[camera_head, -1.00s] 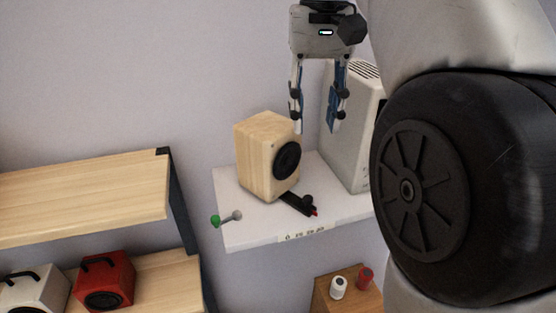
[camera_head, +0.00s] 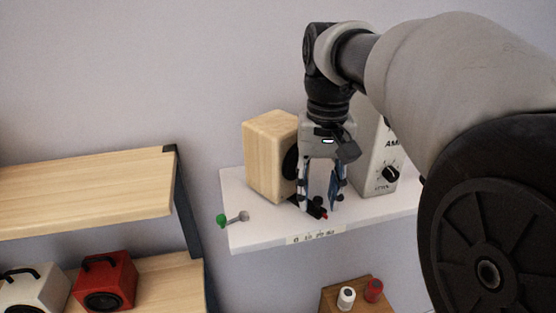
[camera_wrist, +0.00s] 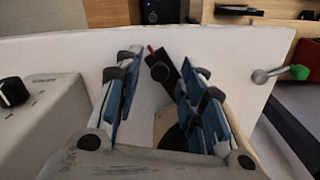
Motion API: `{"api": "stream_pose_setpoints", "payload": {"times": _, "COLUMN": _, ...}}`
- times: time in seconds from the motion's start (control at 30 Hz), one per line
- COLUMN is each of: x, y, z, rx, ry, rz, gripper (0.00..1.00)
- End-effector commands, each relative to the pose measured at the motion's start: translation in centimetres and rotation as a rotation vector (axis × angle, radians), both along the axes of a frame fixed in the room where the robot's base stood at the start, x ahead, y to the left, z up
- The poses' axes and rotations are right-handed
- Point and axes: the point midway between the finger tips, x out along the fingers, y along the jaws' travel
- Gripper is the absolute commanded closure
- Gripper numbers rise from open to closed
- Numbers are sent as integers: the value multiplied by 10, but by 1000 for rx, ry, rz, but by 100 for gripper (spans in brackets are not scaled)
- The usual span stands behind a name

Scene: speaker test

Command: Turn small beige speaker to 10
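The small beige speaker (camera_head: 267,160) is a pale wooden box with a black cone, standing on a white wall shelf (camera_head: 245,215). A black lever with a red tip and a round knob lies low in front of it; its end (camera_head: 318,213) shows below my gripper (camera_head: 320,203). My gripper points down in front of the speaker, fingers apart. In the wrist view the lever and knob (camera_wrist: 160,72) lie between the open fingers (camera_wrist: 158,80), nearer the right one; contact cannot be told. Part of the speaker (camera_wrist: 163,121) shows behind the fingers.
A pale grey amplifier (camera_head: 383,165) with a black knob stands close on the right. A green-tipped lever (camera_head: 223,220) sits at the shelf's left end. A label strip (camera_head: 315,238) runs along the front edge. A wooden rack with red (camera_head: 107,281) and white speakers is at left.

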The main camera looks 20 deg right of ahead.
Motion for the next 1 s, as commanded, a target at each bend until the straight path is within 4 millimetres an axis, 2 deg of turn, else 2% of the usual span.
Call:
{"api": "stream_pose_setpoints", "payload": {"times": 0.27, "x": 0, "y": 0, "z": -1, "rx": 0, "ry": 0, "rz": 0, "gripper": 63}}
{"api": "stream_pose_setpoints", "payload": {"times": 0.8, "x": 0, "y": 0, "z": -1, "rx": 0, "ry": 1, "rz": 0, "gripper": 99}}
{"api": "stream_pose_setpoints", "payload": {"times": 1.0, "x": 0, "y": 0, "z": -1, "rx": 0, "ry": 1, "rz": 0, "gripper": 100}}
